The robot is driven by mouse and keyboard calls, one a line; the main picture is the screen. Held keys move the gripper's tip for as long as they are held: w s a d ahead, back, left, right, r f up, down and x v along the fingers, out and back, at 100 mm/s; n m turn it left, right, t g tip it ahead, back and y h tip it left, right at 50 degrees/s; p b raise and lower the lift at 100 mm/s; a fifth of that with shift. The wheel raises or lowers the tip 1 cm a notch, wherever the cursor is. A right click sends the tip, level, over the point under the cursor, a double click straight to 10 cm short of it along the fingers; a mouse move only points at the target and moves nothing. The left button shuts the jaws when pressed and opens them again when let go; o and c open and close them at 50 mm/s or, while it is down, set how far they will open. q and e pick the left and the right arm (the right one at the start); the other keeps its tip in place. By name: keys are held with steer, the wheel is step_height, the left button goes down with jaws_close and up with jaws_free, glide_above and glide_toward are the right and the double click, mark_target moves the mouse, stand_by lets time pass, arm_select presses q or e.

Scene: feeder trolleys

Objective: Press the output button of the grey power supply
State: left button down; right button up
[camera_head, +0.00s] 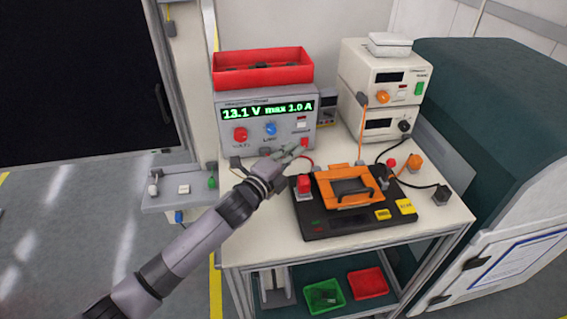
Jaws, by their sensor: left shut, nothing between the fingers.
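The grey power supply (222,118) stands at the back left of the bench. Its lit green display (268,109) reads "13.1 V max 1.0 A". Below the display are a red knob (240,134), a blue knob (270,129) and a small pale switch or button (301,124) at the right. I cannot read its label. My left gripper (300,149) is shut and empty. Its fingertips are in front of the panel's lower right corner, just below that button and close to a red part. Whether they touch anything I cannot tell. My right gripper is not in view.
A red bin (262,67) sits on top of the supply. Two stacked cream instruments (385,80) stand to the right. A black fixture with an orange clamp (347,186) and loose cables lie in front. Green (324,296) and red (367,283) bins are on the lower shelf.

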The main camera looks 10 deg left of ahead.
arm_select(q)
steer(key=v, duration=0.4)
steer(key=shift+s+d+r, duration=0.1)
steer(key=shift+s+r, duration=0.05)
steer(key=shift+s, duration=0.15)
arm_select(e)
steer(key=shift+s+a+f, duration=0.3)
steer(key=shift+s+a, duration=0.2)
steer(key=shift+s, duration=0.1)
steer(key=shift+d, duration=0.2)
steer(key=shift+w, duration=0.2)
